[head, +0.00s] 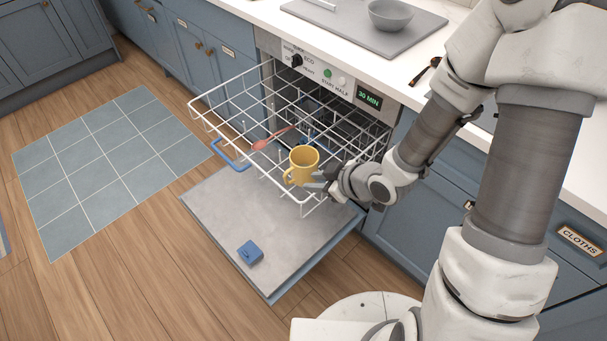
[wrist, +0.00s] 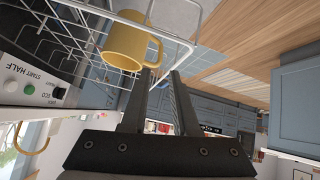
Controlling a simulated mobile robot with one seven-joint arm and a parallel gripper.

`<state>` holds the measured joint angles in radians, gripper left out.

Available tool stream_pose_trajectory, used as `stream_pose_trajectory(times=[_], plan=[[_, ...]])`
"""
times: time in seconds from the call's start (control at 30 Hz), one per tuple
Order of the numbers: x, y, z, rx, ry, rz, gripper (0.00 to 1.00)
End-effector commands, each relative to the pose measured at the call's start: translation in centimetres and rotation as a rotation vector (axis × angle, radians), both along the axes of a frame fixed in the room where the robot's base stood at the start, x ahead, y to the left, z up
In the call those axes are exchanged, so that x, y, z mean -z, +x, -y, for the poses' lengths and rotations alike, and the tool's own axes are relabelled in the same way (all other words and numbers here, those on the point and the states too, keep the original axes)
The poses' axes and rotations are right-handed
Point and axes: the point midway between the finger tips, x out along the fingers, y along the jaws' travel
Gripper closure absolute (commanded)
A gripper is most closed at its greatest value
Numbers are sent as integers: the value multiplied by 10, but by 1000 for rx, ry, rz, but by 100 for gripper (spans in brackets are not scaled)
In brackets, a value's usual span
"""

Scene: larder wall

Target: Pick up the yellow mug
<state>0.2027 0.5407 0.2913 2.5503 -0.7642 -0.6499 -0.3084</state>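The yellow mug (head: 304,161) stands in the pulled-out white wire rack (head: 222,105) of the dishwasher, near its front right corner. Its handle shows at its lower left in the head view. In the wrist view the mug (wrist: 124,46) is just beyond my fingertips, with its handle close to the left finger. My gripper (head: 318,182) is at the right side of the mug. In the wrist view my gripper (wrist: 160,73) has its two fingers apart with a gap between them. I cannot tell whether a finger touches the handle.
A red utensil (head: 270,139) lies in the rack. The open dishwasher door (head: 225,205) is below, with a blue block (head: 250,252) on it. A grey bowl (head: 390,14) stands on the counter. The floor to the left is clear, with a blue tiled mat (head: 105,165).

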Motion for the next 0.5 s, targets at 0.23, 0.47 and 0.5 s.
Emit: stream_pose_trajectory(times=[0.23,0.47,0.5], plan=[[23,8,-12,-3,-7,0,72],[50,29,-35,0,-7,0,72],[52,31,-37,0,-7,0,72]])
